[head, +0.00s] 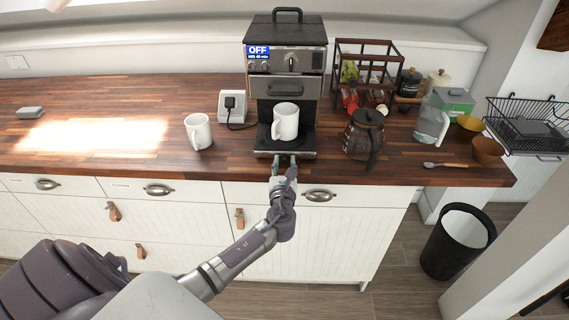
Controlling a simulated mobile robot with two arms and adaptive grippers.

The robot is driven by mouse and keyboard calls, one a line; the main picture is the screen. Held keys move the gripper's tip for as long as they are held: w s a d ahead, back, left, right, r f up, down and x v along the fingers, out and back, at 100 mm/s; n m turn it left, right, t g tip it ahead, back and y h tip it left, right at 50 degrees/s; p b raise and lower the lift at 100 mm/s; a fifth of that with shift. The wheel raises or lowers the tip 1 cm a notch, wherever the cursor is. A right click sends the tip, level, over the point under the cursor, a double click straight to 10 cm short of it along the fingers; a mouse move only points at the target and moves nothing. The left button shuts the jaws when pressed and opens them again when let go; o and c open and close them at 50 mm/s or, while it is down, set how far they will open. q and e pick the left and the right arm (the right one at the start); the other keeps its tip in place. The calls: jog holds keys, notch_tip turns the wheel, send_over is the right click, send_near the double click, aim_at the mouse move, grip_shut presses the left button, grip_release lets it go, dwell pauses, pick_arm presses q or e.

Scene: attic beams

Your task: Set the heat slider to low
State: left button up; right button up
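The coffee machine (286,88) stands against the wall on the wooden counter. Its blue display reads OFF, and small knobs and a lever sit on its upper front panel (291,61). A white mug (285,122) stands on its base plate. My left gripper (284,162) is at the front edge of the machine's base, pointing toward it, with its two fingers apart and nothing visible between them. Whether it touches the base I cannot tell. I cannot make out a heat slider; the gripper covers part of the base front. My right gripper is out of view.
Another white mug (198,131) stands left of the machine, near a plugged-in socket (232,106). A glass coffee pot (364,134) stands close on the right, with a rack (366,62) behind it. A water jug (431,127) and spoon (445,165) are farther right. The left counter is mostly clear.

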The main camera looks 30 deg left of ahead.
pick_arm(q)
grip_shut()
jog(key=shift+s+a+p, duration=0.15)
jog(key=shift+s+a, duration=0.15)
jog(key=shift+a, duration=0.2)
jog(key=shift+s+a+p, duration=0.15)
jog(key=shift+s+a, duration=0.15)
jog(key=shift+a, duration=0.2)
jog(key=shift+o, duration=1.1)
grip_release()
jog(key=shift+s+a, duration=0.1)
jog(key=shift+s, duration=0.1)
jog(key=v, duration=1.2)
